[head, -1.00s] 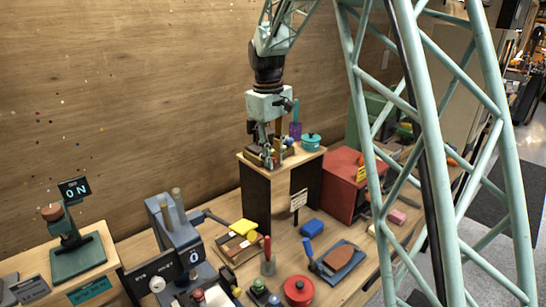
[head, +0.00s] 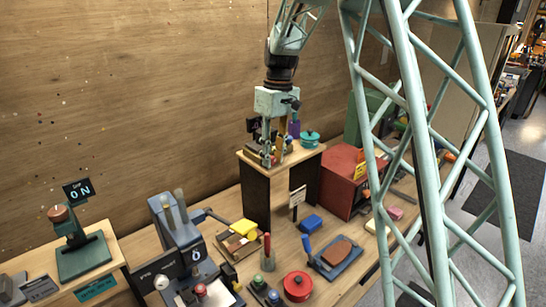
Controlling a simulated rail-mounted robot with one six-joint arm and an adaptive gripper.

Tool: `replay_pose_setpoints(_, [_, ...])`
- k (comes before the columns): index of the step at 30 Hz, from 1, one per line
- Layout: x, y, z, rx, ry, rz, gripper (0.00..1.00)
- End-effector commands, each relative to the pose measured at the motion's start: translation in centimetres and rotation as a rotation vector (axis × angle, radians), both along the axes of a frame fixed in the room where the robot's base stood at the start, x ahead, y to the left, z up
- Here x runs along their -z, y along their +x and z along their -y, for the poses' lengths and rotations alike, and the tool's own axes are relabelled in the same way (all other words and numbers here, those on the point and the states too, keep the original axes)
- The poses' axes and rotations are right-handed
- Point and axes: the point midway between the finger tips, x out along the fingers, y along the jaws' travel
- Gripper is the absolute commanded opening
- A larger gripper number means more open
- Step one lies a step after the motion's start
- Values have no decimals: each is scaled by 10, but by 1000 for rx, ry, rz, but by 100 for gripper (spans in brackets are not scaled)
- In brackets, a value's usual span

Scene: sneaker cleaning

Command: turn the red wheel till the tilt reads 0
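My gripper (head: 274,163) points down over the black-sided stand (head: 257,199) in the middle. Its two fingers reach down to the small device (head: 253,151) on the stand's wooden top. The fingers show a narrow gap, but what lies between them is too small to tell. The device has a small dark display (head: 256,126); its figure is not clearly readable. I cannot make out a red wheel there; the gripper covers part of the device.
A teal pot (head: 309,139) stands right of the gripper on the stand. A red box (head: 343,180) is further right. My lattice arm crosses the right side.

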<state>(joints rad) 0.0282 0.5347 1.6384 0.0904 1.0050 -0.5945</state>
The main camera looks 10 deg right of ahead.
Motion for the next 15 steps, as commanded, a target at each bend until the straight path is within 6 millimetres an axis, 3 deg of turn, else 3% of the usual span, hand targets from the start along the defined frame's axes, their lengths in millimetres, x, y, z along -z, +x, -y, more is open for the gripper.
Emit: replay_pose_setpoints(15, [-4,0,1,0,-1,0,31])
